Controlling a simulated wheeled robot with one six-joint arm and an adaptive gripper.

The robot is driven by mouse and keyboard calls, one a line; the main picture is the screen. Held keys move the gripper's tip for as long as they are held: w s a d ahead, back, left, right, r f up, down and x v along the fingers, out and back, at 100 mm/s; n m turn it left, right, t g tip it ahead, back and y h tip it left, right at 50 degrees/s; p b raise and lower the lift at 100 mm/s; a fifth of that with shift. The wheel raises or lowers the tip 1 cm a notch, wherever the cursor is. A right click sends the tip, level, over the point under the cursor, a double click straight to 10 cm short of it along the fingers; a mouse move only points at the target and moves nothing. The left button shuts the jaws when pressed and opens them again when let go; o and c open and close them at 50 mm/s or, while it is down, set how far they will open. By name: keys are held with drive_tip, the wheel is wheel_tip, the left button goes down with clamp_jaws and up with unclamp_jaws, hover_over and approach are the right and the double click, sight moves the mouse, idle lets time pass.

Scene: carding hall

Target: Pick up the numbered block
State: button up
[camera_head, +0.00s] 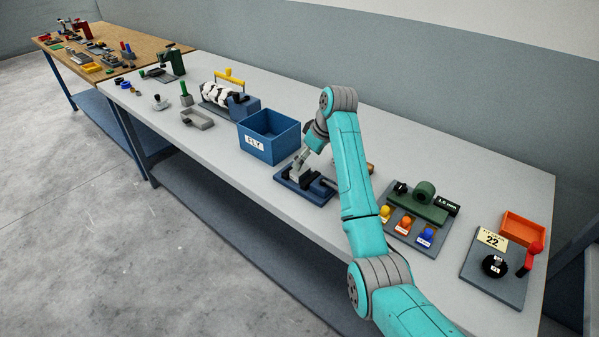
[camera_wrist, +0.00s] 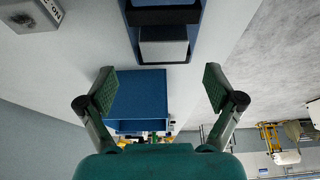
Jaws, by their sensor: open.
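My gripper (camera_wrist: 159,90) is open and empty, its two green fingers spread wide in the wrist view. A pale grey block (camera_wrist: 164,48) sits in a blue fixture (camera_wrist: 205,22) beyond the fingertips, at the top centre of that view. No number can be read on it. In the head view the blue fixture (camera_head: 318,195) lies on the table right of the blue bin, below my wrist, which partly covers that spot. I cannot tell for sure which thing is the numbered block.
The blue bin marked FLY (camera_head: 262,151) stands close left of the fixture. A green device (camera_head: 418,207) with coloured knobs and a grey board (camera_head: 487,284) with a card reading 22 (camera_head: 492,239) are to the right. An orange tray (camera_head: 524,226) is behind.

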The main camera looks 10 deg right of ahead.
sight(302, 170)
drive_tip(key=shift+s+x, duration=0.2)
drive_tip(key=shift+x, duration=1.35)
drive_tip(key=shift+s+x, duration=0.15)
drive_tip(key=shift+x, duration=1.45)
drive_tip(key=shift+a, duration=0.1)
drive_tip(key=c, duration=1.6)
drive_tip(key=shift+r, duration=6.25)
